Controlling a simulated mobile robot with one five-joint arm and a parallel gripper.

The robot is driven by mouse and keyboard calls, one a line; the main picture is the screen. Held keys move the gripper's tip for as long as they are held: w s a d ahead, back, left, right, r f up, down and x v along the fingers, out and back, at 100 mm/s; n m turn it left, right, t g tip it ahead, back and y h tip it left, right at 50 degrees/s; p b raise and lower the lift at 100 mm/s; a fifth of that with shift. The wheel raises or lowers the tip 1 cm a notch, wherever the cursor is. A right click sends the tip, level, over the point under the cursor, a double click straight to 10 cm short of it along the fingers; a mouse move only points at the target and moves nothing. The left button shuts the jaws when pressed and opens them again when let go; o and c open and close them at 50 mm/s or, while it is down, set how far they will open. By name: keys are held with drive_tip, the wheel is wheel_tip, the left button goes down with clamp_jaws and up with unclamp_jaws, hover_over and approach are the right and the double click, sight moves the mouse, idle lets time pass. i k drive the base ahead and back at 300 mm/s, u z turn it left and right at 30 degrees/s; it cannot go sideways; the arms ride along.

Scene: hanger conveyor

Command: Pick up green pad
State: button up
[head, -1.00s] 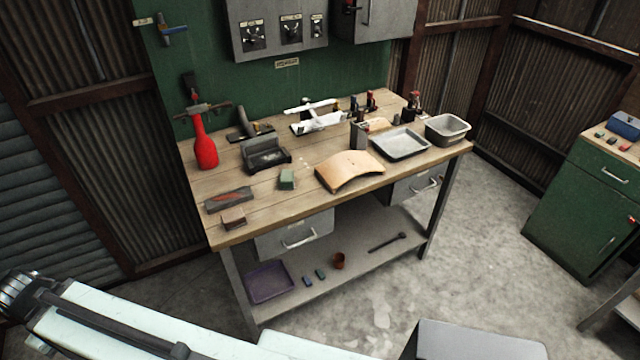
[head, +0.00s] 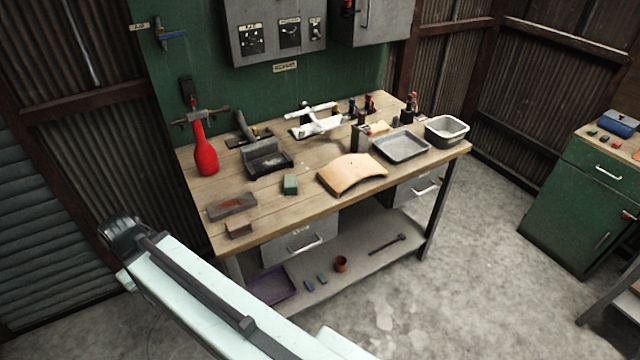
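A small green pad (head: 290,184), shaped like a block, lies on the wooden workbench (head: 215,180) near its front edge. It sits between a dark grey stone-like block on the left and a curved tan board on the right, and nothing covers it. My pale arm (head: 200,295) reaches up from the bottom of the head view to a dark joint at the left, in front of the bench's left end. No gripper fingers show, so I cannot see what my gripper holds. The arm is apart from the pad.
Near the pad are the curved board (head: 352,173), a black open box (head: 267,160), a grey block (head: 232,206) and a small brown block (head: 239,228). The lower shelf holds a purple tray (head: 272,288) and small items.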

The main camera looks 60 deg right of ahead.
sight(291, 187)
drive_tip(key=z, duration=0.25)
drive_tip(key=i, duration=1)
